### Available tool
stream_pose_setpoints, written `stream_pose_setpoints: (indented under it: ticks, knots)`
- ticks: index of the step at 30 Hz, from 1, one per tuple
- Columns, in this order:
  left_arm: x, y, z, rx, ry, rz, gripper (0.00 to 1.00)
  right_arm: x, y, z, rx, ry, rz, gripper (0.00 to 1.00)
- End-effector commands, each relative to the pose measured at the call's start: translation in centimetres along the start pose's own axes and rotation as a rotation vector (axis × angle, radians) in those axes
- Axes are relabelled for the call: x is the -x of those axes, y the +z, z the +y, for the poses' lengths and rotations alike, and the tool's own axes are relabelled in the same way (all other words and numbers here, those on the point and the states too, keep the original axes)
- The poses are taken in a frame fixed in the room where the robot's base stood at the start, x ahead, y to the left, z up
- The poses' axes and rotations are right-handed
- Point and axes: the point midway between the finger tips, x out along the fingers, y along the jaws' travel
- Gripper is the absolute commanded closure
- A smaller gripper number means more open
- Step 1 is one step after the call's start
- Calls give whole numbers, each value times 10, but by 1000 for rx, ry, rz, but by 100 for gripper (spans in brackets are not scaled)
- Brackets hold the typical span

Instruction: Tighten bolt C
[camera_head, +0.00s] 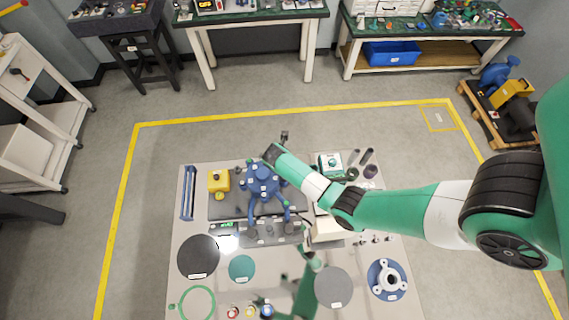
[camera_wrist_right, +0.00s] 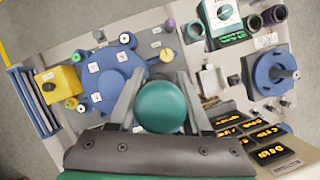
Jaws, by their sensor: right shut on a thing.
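The blue round fixture (camera_head: 262,182) with several arms stands left of centre on the table; it also shows in the right wrist view (camera_wrist_right: 108,78), with small white labels and coloured bolt heads around it. Which label is bolt C is too small to read. My right gripper (camera_wrist_right: 160,92) is shut on a green round-topped tool (camera_wrist_right: 161,107), seen end-on between its fingers. In the head view the right gripper (camera_head: 275,150) is at the fixture's upper right edge. The tool's working end is hidden, so I cannot tell whether it touches a bolt.
A yellow block (camera_head: 218,181) stands left of the fixture. A green-and-white device (camera_head: 330,165) stands to its right. A blue flange (camera_head: 388,280), a black disc (camera_head: 198,257) and a grey disc (camera_head: 334,287) lie nearer. Several lit displays (camera_wrist_right: 270,151) show at lower right.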

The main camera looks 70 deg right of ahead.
Motion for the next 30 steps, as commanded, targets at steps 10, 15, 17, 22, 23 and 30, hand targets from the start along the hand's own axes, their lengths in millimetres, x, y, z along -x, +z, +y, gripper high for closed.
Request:
stream_pose_setpoints:
  ticks: [10, 15, 17, 22, 23, 30]
  knots:
    - [3, 3, 0, 0, 0, 0, 50, -4, -1, 1, -1, 2, -2, 100]
    - [4, 4, 0, 0, 0, 0, 50, -6, -2, 1, -1, 2, -2, 100]
    - [5, 4, 0, 0, 0, 0, 50, -7, -2, 1, -1, 2, -2, 100]
    - [5, 5, 0, 0, 0, 0, 50, -8, -3, 1, -1, 2, -1, 100]
    - [5, 5, 0, 0, 0, 0, 50, -8, -3, 0, -1, 2, -1, 100]
    - [4, 3, 0, 0, 0, 0, 50, -9, -3, 0, 0, 1, -1, 100]
